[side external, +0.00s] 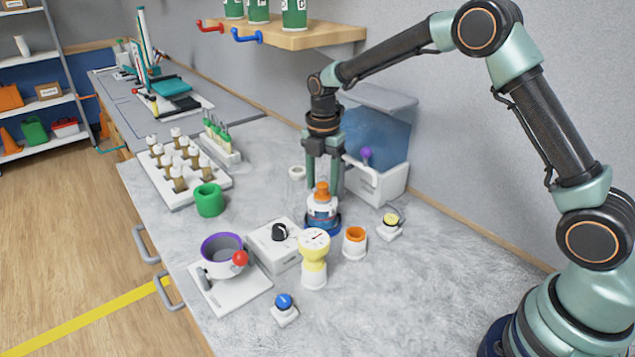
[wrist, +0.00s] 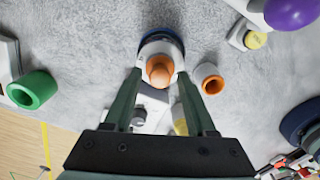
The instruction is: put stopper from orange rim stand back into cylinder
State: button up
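The orange stopper (side external: 322,188) sits upright in the top of a white cylinder (side external: 322,208) with a blue base. In the wrist view the stopper (wrist: 160,70) shows from above, in the middle of the white top. My gripper (side external: 324,187) is above the cylinder, with its fingers pointing down on either side of the stopper.
A yellow-and-white dial piece (side external: 314,258) and a black-knob box (side external: 272,245) stand in front. A yellow button (side external: 390,222) is to the right, and a white bin (side external: 378,186) with a clear lid behind. A green ring (side external: 209,200) is left. The front-right bench is clear.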

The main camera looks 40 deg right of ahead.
aim_at(323, 185)
jog(key=shift+r, duration=0.15)
notch_tip(323, 185, up, 12)
jog(key=s+d+r+m+t, duration=0.1)
jog(key=s+r+m+t, duration=0.2)
jog(key=s+r+m, duration=0.5)
jog(key=s+f+m+t, duration=0.1)
jog(key=s+f+m, duration=0.1)
jog(key=s+m, duration=0.4)
jog(key=s+d+f+m+t, duration=0.1)
jog(key=s+f+m, duration=0.2)
jog(key=s+m, duration=0.4)
jog(key=shift+d+m+t, duration=0.25)
jog(key=shift+m+t, duration=0.05)
jog(key=shift+m, duration=0.3)
jog(key=shift+s, duration=0.1)
